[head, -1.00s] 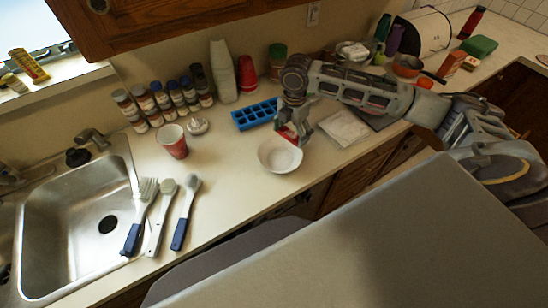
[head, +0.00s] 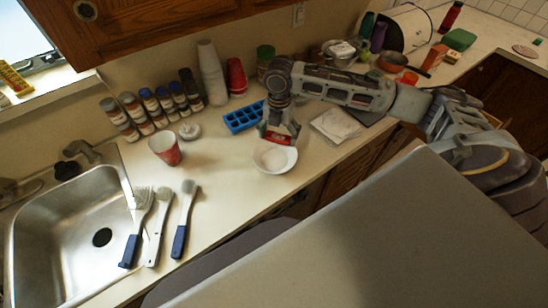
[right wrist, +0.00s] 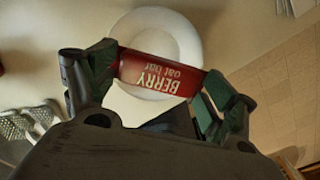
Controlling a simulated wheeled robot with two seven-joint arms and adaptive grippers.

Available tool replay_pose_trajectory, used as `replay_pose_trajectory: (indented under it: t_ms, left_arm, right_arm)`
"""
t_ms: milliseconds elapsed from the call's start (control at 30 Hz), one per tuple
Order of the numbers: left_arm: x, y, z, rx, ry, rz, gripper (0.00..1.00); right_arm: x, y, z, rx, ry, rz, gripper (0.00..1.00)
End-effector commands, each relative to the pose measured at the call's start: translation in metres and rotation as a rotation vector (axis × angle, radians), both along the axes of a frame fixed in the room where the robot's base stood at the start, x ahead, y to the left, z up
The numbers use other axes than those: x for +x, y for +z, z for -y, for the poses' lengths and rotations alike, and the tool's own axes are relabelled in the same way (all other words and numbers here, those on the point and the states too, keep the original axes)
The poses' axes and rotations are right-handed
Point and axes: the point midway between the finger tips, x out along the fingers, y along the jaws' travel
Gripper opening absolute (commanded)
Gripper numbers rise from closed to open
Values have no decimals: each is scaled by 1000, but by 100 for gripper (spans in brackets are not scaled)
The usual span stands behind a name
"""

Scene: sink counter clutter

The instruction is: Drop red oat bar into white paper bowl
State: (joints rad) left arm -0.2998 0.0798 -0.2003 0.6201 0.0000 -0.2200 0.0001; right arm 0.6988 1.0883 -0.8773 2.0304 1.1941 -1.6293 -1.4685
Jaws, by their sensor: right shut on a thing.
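The white paper bowl (head: 275,160) stands on the counter near its front edge; it also shows in the right wrist view (right wrist: 150,30). My right gripper (head: 280,136) is above the bowl's back rim in the head view. It is shut on the red oat bar (right wrist: 158,74), whose label reads "BERRY oat bar". The bar lies across between the two fingers, with the bowl behind it in the wrist view. In the head view only a red strip of the bar (head: 279,139) shows under the gripper. My left gripper is not in view.
Several brushes (head: 184,220) lie beside the sink (head: 60,245). A white packet (head: 336,125) lies to the right. Spice jars line the wall.

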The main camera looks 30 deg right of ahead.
Motion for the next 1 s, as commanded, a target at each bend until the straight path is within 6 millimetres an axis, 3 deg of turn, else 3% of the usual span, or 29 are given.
replay_pose_trajectory:
  t_ms: [300,1000]
  left_arm:
    - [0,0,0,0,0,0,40]
    - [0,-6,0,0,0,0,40]
  right_arm:
    - [0,0,0,0,128,0,65]
    - [0,-7,0,0,136,0,65]
